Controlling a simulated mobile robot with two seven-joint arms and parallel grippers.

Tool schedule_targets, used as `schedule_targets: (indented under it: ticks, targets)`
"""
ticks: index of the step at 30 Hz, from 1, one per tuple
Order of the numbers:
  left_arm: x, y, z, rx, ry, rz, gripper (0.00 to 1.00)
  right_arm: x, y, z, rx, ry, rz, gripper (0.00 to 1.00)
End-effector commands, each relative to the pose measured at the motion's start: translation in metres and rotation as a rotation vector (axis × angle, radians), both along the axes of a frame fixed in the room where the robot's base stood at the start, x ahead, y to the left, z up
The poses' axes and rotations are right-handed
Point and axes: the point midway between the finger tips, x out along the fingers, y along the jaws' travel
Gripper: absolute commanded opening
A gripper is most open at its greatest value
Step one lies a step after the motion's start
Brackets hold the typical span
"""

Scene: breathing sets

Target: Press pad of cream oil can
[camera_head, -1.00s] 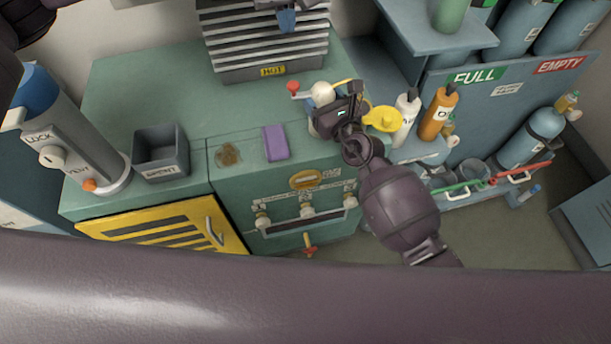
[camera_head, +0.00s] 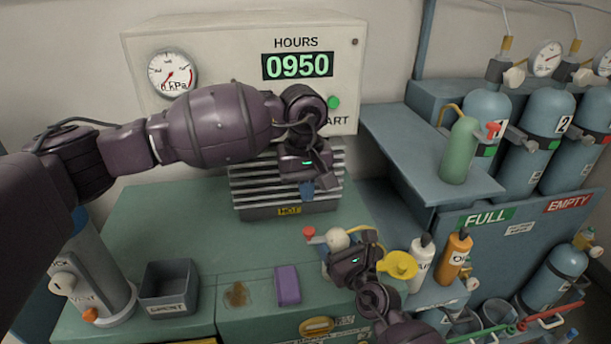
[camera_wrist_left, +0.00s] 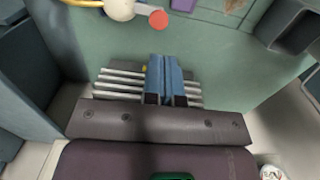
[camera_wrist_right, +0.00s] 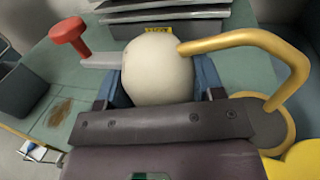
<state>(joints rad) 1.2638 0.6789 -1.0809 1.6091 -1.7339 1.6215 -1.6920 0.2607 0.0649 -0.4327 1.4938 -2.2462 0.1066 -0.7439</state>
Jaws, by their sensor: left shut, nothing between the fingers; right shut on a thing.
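The cream oil can (camera_head: 338,240) stands upright on the green bench, with a red pad (camera_head: 309,232) on a lever at its left and a yellow spout. My right gripper (camera_head: 352,262) is shut around the can's body; in the right wrist view the cream can (camera_wrist_right: 158,68) sits between the blue fingers, its red pad (camera_wrist_right: 69,30) clear at the left. My left gripper (camera_head: 306,191) is shut and empty, fingers down, in front of the grille and above and behind the pad. In the left wrist view the pad (camera_wrist_left: 158,19) is at the top, apart from the shut fingers (camera_wrist_left: 165,78).
A slatted heater (camera_head: 270,212) marked HOT is close behind my left gripper. A yellow funnel-like piece (camera_head: 398,265), a white bottle (camera_head: 421,262) and an orange bottle (camera_head: 455,256) stand right of the can. A purple block (camera_head: 287,285) and grey bin (camera_head: 169,286) are at left.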

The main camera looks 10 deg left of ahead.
Motion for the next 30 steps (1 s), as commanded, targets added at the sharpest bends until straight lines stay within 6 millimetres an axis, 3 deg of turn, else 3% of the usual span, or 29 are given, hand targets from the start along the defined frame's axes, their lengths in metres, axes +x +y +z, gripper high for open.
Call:
schedule_targets:
  ticks: [9, 15, 30]
  targets:
    - [-0.002, -0.002, -0.055, -0.001, 0.003, 0.001, 0.0, 0.0, 0.0, -0.002, -0.002, 0.003, 0.0, 0.26]
    - [-0.002, -0.003, -0.076, 0.0, 0.002, 0.001, 0.0, 0.0, 0.0, -0.002, -0.002, 0.003, 0.001, 0.26]
    - [-0.002, -0.003, -0.084, 0.0, 0.001, 0.001, 0.0, -0.001, 0.0, -0.002, -0.001, 0.004, 0.001, 0.26]
